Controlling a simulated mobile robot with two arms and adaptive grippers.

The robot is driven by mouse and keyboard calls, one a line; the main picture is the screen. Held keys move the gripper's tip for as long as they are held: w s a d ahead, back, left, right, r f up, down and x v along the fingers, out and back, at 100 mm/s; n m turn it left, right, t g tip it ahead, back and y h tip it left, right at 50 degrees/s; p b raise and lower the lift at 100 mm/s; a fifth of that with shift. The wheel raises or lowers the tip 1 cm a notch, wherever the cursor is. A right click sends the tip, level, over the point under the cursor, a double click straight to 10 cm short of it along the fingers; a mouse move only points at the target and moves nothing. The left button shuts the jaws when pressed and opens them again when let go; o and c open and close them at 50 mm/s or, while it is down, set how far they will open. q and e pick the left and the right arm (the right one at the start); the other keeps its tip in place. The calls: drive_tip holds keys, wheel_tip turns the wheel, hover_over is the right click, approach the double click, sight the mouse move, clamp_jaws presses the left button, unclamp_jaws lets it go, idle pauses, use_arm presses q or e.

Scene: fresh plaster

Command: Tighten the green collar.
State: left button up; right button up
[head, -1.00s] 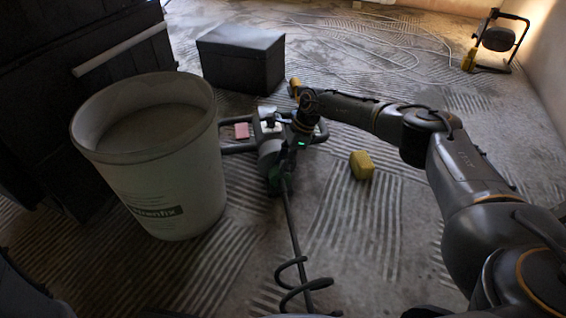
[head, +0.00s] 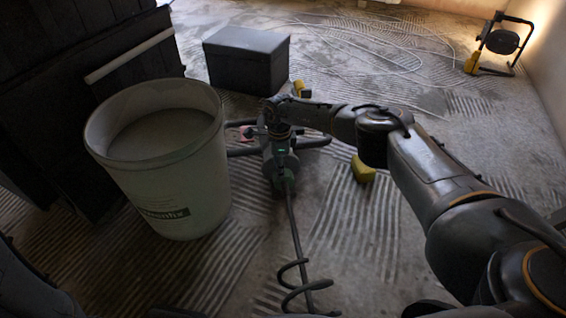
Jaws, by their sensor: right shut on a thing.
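A paddle mixer lies on the floor in the middle of the head view, with dark handle bars (head: 314,143) at its far end and a long rod (head: 294,222) ending in a spiral paddle (head: 294,284) near me. The green collar (head: 289,176) sits where the rod meets the mixer's body. My right gripper (head: 283,161) reaches down over it from behind and is shut on the collar. My wrist and gripper hide much of the mixer's body. My left gripper is not in view.
A large pale bucket (head: 178,205) stands close on the left. A dark box (head: 246,66) is behind the mixer. A work lamp (head: 500,42) stands far right. Ridged floor lies open around the rod.

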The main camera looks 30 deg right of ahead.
sight(274, 177)
drive_tip(key=shift+w+a+f+h+b, duration=0.1)
drive_tip(key=shift+a+f+h+b, duration=0.1)
drive_tip(key=shift+a+h+b, duration=0.4)
drive_tip(key=shift+w+a+f+g+h+b, duration=0.1)
drive_tip(key=shift+g+h+b, duration=0.3)
drive_tip(key=shift+h+b, duration=0.25)
drive_tip(key=o, duration=0.8)
drive_tip(key=v, duration=0.3)
drive_tip(key=d+v, duration=0.1)
drive_tip(key=v, duration=0.2)
drive_tip(key=d+v, duration=0.1)
drive_tip(key=v, duration=0.2)
drive_tip(key=shift+s+a+r, duration=0.15)
drive_tip(key=shift+s+r, duration=0.15)
drive_tip(key=shift+r, duration=0.3)
